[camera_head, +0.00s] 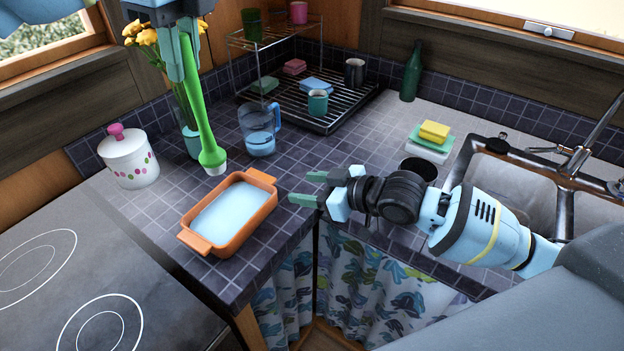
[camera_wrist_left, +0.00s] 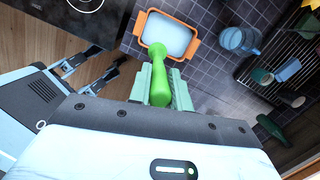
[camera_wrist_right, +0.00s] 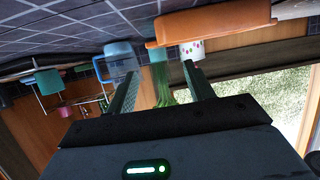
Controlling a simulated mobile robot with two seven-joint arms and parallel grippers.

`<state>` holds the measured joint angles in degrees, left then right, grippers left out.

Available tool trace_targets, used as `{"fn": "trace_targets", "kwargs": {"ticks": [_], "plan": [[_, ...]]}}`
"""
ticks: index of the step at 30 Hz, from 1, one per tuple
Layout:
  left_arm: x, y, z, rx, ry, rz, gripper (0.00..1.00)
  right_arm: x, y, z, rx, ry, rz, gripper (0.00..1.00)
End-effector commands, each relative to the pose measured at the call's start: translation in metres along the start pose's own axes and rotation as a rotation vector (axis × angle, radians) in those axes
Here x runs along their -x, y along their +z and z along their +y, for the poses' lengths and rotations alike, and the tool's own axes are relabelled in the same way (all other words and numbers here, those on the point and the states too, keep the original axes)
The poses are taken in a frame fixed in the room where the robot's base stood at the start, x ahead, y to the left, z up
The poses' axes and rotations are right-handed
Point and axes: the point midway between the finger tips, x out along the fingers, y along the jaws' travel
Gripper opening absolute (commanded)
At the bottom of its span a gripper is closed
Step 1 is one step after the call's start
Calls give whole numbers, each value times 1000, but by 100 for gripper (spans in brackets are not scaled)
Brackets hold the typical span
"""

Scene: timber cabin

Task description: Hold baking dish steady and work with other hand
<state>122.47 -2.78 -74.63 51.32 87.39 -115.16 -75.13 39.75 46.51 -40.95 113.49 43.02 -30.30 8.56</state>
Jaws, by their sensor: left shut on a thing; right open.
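The orange baking dish (camera_head: 218,247) stands on the tiled counter corner, with pale blue contents that look like liquid. My left gripper (camera_head: 182,75) is shut on the handle of a green brush-like tool (camera_head: 207,140). The tool hangs down, its pale tip above the dish's far left side, apparently clear of it. The left wrist view shows the dish (camera_wrist_left: 144,34) past the tool (camera_wrist_left: 160,85). My right gripper (camera_head: 309,188) is open and empty, just right of the dish, not touching it. The dish's orange side (camera_wrist_right: 215,22) shows ahead in the right wrist view.
A blue measuring jug (camera_head: 258,135) and a white dotted jar (camera_head: 128,160) stand behind the dish. A vase with yellow flowers is behind the left gripper. A dish rack (camera_head: 335,118) is farther back. The stove (camera_head: 60,270) is left, the sink (camera_head: 520,185) right.

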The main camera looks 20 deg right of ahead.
Motion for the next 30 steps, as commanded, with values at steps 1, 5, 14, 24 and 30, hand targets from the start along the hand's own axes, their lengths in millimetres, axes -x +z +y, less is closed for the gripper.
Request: {"fn": "trace_targets", "kwargs": {"ticks": [1,5,14,24,30], "plan": [[0,0,0,0,0,0,0,1,-4,5,-6,5,-11,53],[0,0,0,0,0,0,0,2,-9,10,-20,8,-29,53],[0,0,0,0,0,0,0,-4,-10,12,-25,9,-31,53],[0,0,0,0,0,0,0,-54,-10,11,-26,8,-28,53],[0,0,0,0,0,0,0,-87,-8,11,-25,7,-29,53]]}}
